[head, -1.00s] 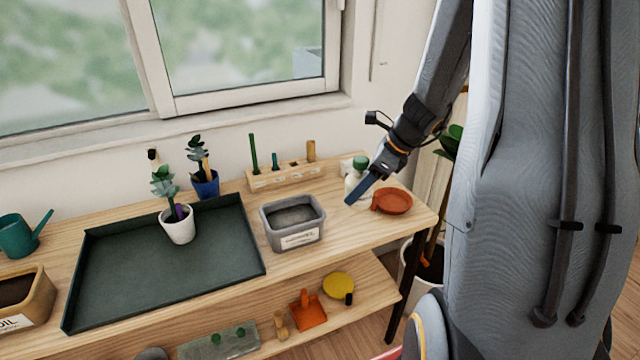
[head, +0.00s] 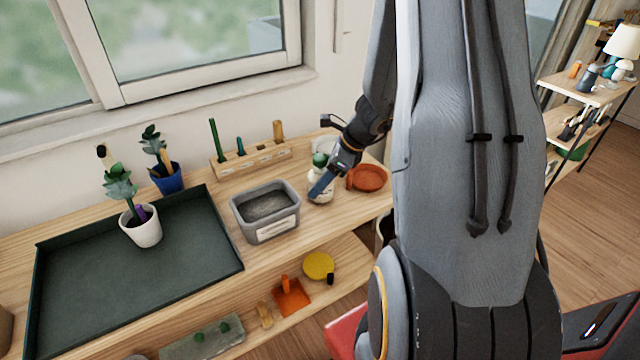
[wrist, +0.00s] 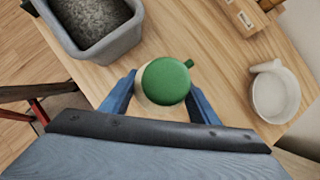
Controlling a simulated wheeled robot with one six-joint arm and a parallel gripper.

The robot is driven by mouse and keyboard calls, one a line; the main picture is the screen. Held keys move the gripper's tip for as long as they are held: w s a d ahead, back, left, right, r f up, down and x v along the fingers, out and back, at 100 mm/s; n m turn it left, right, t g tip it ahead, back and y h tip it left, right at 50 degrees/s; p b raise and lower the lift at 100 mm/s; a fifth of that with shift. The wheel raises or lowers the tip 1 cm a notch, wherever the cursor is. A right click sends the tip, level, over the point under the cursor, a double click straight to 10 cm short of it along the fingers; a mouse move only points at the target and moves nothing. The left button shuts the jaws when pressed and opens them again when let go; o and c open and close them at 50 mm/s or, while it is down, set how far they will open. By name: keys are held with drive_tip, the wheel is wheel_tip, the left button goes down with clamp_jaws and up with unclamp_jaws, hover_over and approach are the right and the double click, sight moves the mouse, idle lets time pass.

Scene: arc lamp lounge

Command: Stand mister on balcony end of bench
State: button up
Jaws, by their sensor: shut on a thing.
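The mister is a pale bottle with a green top; in the head view (head: 320,188) it is upright at the right part of the wooden bench (head: 336,222). It is between the grey gravel tub and the orange saucer. My gripper (head: 318,192) is shut on it, and its blue fingers hide part of the bottle. In the wrist view the round green top (wrist: 167,80) shows between the two fingers of my gripper (wrist: 163,98). I cannot tell whether the mister's base touches the bench top.
The gravel tub (head: 237,213) is close on the left, the orange saucer (head: 369,178) close on the right. A white mug-like vessel (wrist: 276,95) stands near the wall. A wooden tool rack (head: 225,170), a dark tray (head: 85,290) and potted plants occupy the left. Bare wood lies in front of the mister.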

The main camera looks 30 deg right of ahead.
drive_tip(key=shift+f, duration=0.7)
drive_tip(key=shift+f, duration=0.15)
drive_tip(key=o, duration=1.4)
drive_tip(key=shift+c, duration=0.2)
drive_tip(key=shift+d+r, duration=0.1)
drive_tip(key=shift+r, duration=0.2)
drive_tip(key=b+v, duration=0.1)
drive_tip(key=v, duration=1)
drive_tip(key=shift+s+r, duration=0.2)
drive_tip(key=shift+r, duration=0.05)
drive_tip(key=shift+d, duration=0.1)
